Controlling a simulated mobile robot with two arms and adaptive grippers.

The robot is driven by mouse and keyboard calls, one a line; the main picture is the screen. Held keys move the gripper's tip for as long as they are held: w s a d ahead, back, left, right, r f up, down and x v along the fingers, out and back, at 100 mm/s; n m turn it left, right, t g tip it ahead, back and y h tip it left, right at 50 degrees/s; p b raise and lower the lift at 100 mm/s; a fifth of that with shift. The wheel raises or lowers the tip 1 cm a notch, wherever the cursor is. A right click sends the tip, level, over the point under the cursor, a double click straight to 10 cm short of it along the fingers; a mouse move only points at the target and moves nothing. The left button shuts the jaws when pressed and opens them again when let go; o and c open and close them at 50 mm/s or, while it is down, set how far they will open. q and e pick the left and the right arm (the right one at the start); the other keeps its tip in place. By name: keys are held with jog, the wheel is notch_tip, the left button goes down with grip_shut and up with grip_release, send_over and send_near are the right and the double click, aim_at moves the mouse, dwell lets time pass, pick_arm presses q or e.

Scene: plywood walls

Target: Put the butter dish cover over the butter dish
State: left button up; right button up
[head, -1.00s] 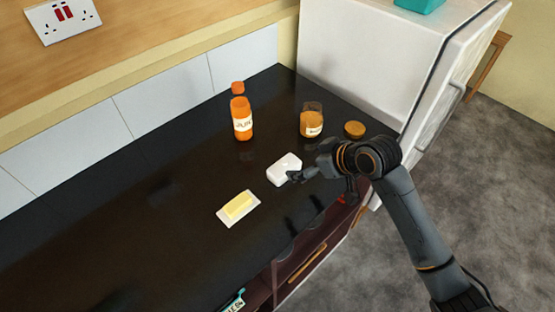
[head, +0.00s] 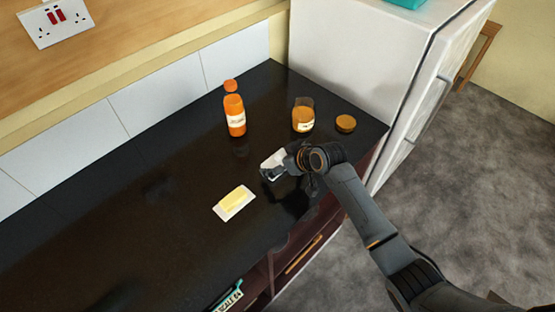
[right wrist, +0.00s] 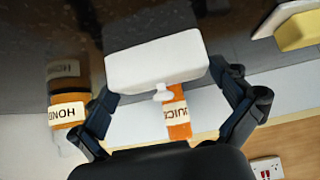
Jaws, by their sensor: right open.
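The white butter dish cover (head: 271,159) sits on the dark counter, partly hidden behind my right gripper (head: 276,172) in the head view. In the right wrist view the cover (right wrist: 155,62) shows its small knob and lies between the spread fingers of my right gripper, which is open. I cannot tell whether a finger touches it. The butter dish (head: 224,212), a flat white plate bearing yellow butter (head: 234,201), lies to the left of the cover and nearer the counter's front. The dish's edge (right wrist: 272,20) also shows at the wrist view's upper right. My left gripper is not in view.
An orange juice bottle (head: 236,120) stands behind the cover, with an orange cap (head: 231,86) beyond it. A honey jar (head: 303,120) and a round lid (head: 346,123) are to the right, near the white fridge (head: 360,70). The counter's left is clear.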

jog(key=shift+w+a+f, duration=0.15)
jog(key=shift+f, duration=0.15)
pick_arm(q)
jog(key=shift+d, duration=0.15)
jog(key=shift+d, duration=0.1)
pick_arm(e)
jog(key=c, duration=0.7)
jog(key=shift+c, duration=0.2)
jog(key=shift+r, duration=0.15)
